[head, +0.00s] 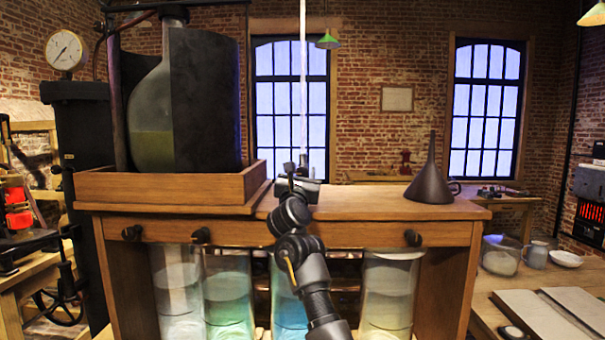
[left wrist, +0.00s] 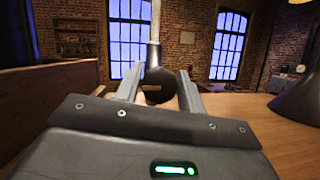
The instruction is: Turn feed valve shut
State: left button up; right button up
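A dark round knob (left wrist: 160,88) with a small brass-coloured mark shows in the left wrist view, below a pale upright pipe (left wrist: 155,25). I take it to be the feed valve. My left gripper (left wrist: 161,72) is open, with one finger on each side of the knob; narrow gaps seem to show, though contact is hard to judge. In the head view my left gripper (head: 297,170) is over the wooden bench top, at the foot of the bright upright pipe (head: 303,80), and hides the knob. My right gripper is in neither view.
A wooden tray (head: 165,188) holding a large flask (head: 152,115) stands left of my gripper. A dark funnel (head: 430,182) stands to the right. Several glass jars (head: 388,290) stand under the bench top (head: 370,205). The top between gripper and funnel is clear.

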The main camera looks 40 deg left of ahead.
pick_arm(q)
jog(key=c, duration=0.6)
jog(key=shift+o, duration=0.2)
